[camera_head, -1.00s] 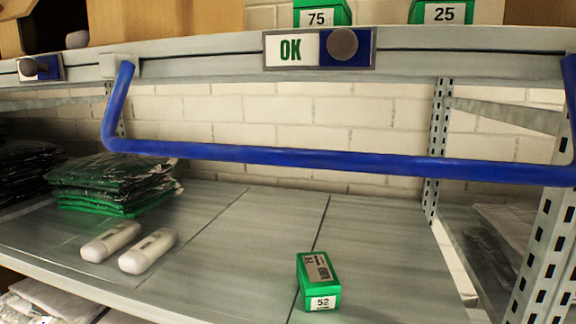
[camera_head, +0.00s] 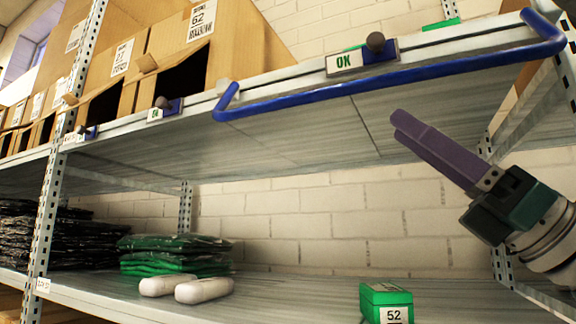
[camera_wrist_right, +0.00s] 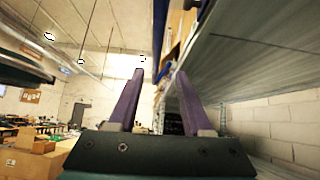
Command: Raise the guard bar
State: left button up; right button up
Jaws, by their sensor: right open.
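The blue guard bar (camera_head: 390,76) runs along the front of the upper shelf in the head view, with its bent ends at the shelf edge. My right gripper (camera_head: 400,128) is below the bar's right half, apart from it in the picture. In the right wrist view its two purple fingers (camera_wrist_right: 155,88) stand apart with nothing between them. A blue piece, likely the bar (camera_wrist_right: 160,38), shows near the fingertips at the top of that view. An OK plate (camera_head: 345,62) with a dark knob (camera_head: 376,41) is on the shelf edge above the bar. My left gripper is not visible.
A green box marked 52 (camera_head: 386,300) stands on the lower shelf (camera_head: 290,287). Two white devices (camera_head: 203,290) and green bagged garments (camera_head: 170,252) lie to its left. Cardboard boxes (camera_head: 225,45) stand on the upper shelf (camera_head: 270,131). Shelf uprights (camera_head: 45,205) flank the bay.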

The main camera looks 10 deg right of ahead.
aim_at(346, 83)
jog(key=shift+n+g+y, duration=0.3)
jog(key=shift+n+g, duration=0.1)
jog(key=shift+n, duration=0.1)
jog(key=p+x, duration=0.3)
jog(key=x, duration=0.1)
jog(key=p+x, duration=0.4)
jog(key=x, duration=0.1)
jog(key=shift+s+r+p, duration=0.15)
jog(key=shift+s+p, duration=0.1)
jog(key=shift+p, duration=0.05)
jog(key=shift+w+a+r+p, duration=0.2)
jog(key=shift+w+a+p, duration=0.1)
jog(key=shift+a, duration=0.1)
jog(key=shift+c, duration=0.3)
jog(key=c, duration=0.6)
grip_shut()
